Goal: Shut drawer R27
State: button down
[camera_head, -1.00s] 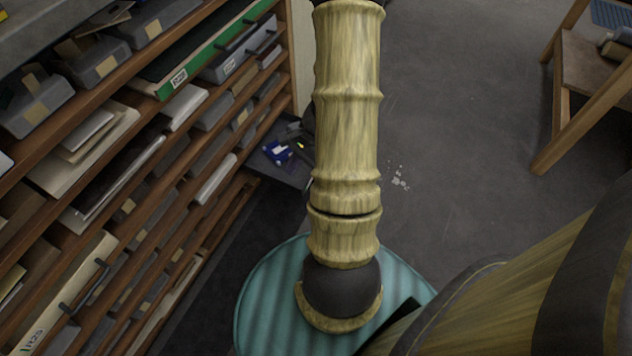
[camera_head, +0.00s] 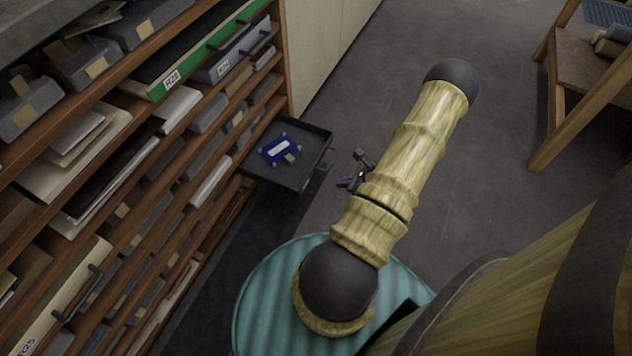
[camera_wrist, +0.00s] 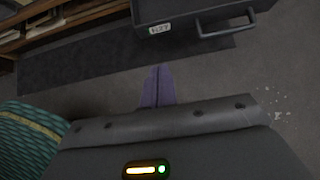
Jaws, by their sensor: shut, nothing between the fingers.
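Drawer R27 (camera_head: 275,182) is a dark grey drawer pulled out of the lower end of the shelving in the head view.
The wooden shelving (camera_head: 130,160) on the left holds several trays and drawers, including a green one labelled R28 (camera_head: 172,78). A wooden table (camera_head: 575,90) stands at the upper right. A dark mat (camera_wrist: 80,65) lies below the shelving. The grey floor between shelving and table is clear.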

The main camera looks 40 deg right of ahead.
jog(key=f, duration=0.1)
jog(key=b, duration=0.6)
send_near(305, 183)
jog(key=x, duration=0.5)
jog(key=shift+s+f, duration=0.1)
jog(key=shift+f, duration=0.5)
jog(key=shift+w+a+r, duration=0.1)
jog(key=shift+w+r, duration=0.05)
jog(key=shift+w, duration=0.2)
jog(key=shift+w, duration=0.1)
